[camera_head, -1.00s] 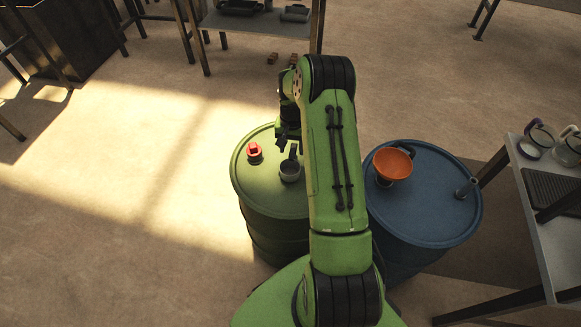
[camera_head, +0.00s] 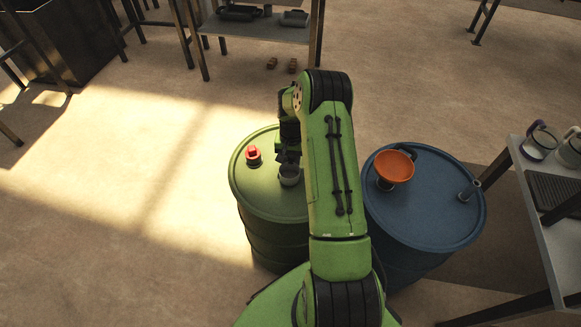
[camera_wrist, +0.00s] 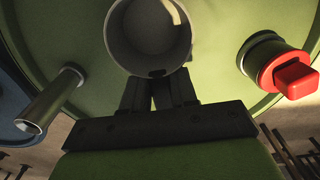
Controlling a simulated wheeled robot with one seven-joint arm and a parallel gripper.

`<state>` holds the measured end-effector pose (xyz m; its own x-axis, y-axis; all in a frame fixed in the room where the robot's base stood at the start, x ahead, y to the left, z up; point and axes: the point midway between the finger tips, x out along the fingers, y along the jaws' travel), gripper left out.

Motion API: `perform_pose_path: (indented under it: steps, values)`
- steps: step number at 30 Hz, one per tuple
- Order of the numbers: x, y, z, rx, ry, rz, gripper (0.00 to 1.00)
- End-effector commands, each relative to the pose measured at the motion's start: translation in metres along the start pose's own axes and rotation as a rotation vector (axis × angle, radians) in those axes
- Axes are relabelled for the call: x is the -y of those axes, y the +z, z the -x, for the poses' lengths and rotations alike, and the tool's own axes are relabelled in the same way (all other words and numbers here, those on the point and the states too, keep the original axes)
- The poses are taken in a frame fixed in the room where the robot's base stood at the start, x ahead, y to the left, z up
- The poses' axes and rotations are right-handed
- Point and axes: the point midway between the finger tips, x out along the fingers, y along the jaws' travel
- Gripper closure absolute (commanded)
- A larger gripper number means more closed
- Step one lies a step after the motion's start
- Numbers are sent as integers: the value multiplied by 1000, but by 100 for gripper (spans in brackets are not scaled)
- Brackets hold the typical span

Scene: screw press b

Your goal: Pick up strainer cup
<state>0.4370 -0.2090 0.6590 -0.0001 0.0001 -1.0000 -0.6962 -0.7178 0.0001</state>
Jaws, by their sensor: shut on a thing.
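The strainer cup (camera_head: 289,176) is a small grey round cup at the top of the green drum (camera_head: 262,202), right of a red cap. In the wrist view the cup (camera_wrist: 150,38) is seen from above, with its open, pale interior at the top middle. My gripper (camera_head: 288,156) is at the cup's far side in the head view. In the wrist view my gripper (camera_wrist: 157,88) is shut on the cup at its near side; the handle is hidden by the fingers. I cannot tell whether the cup's base touches the drum.
The red cap (camera_head: 253,154) stands left of the cup. A metal spout (camera_wrist: 50,102) rises from the green drum in the wrist view. An orange funnel (camera_head: 394,166) sits on the blue drum (camera_head: 430,215) at right. A table (camera_head: 545,205) with jugs stands far right.

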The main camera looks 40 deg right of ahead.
Motion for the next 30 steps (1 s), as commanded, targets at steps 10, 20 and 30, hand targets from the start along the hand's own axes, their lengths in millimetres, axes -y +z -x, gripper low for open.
perform_pose_path:
  steps: [10,20,30]
  values:
    - [0,-1,42,-4,0,-1,100]
    - [0,0,100,-1,0,0,100]
    - [0,0,100,0,0,0,88]
